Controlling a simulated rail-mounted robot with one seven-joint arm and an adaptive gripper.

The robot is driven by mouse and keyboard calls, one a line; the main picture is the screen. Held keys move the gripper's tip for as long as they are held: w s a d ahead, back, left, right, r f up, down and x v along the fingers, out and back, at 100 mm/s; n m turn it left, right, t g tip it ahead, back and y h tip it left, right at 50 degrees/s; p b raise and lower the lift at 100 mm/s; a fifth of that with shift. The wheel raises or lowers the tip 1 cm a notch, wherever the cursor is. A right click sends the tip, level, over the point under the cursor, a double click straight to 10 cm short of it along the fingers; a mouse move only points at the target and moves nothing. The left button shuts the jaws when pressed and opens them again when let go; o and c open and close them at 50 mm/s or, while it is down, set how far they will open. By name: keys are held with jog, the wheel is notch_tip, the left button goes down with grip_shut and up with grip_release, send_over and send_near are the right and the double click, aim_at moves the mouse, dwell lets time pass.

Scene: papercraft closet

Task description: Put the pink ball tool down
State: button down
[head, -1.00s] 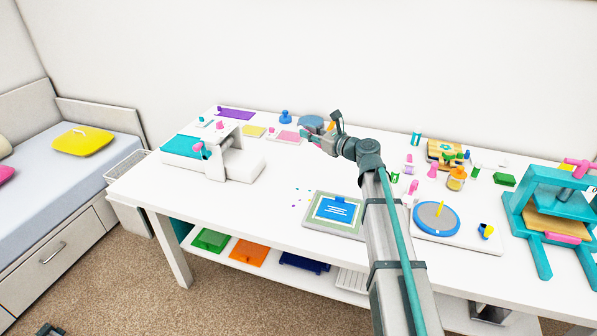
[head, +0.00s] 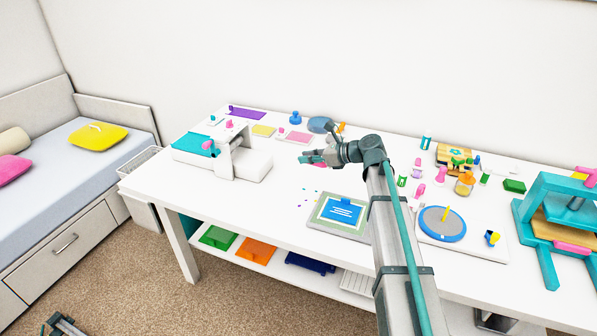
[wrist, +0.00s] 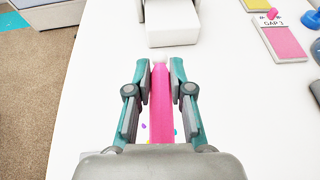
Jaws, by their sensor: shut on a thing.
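The pink ball tool (wrist: 160,100) is between the two fingers of my gripper (wrist: 160,76) in the wrist view. Its long pink handle lies along the gripper, with a small pale tip at the far end. My gripper is shut on it. In the head view my gripper (head: 304,157) is over the middle of the white table (head: 270,200), pointing left; only a little pink shows by it. I cannot tell how far the tool is above the table top.
A white machine with a teal bed (head: 196,145) stands to the left. A pink pad (head: 299,138) and a blue knobbed piece (head: 295,118) are behind. A framed blue card (head: 341,212) lies in front. Small coloured bits are scattered near it. The table between machine and card is mostly clear.

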jog(key=w+a+f, duration=0.3)
jog(key=w+f, duration=0.1)
jog(key=w, duration=0.4)
jog(key=p, duration=0.1)
send_over(295, 171)
jog(key=f, duration=0.4)
jog(key=shift+s+d+f, duration=0.15)
jog(key=shift+s+d, duration=0.05)
jog(key=shift+s, duration=0.15)
jog(key=shift+w+a+f, duration=0.15)
jog(key=shift+w+f, duration=0.2)
jog(key=shift+f, duration=0.2)
jog(key=shift+w+a+f+p, duration=0.15)
jog(key=shift+f+p, duration=0.75)
jog(key=shift+f, duration=0.65)
jog(key=shift+f, duration=0.15)
jog(key=c, duration=1)
grip_release()
jog(key=shift+c, duration=0.2)
jog(key=shift+f+b, duration=0.2)
jog(key=shift+b, duration=0.4)
jog(key=v, duration=0.7)
jog(key=b+v, duration=0.1)
jog(key=v, duration=0.3)
jog(key=shift+w+r, duration=0.1)
jog(key=shift+w, duration=0.2)
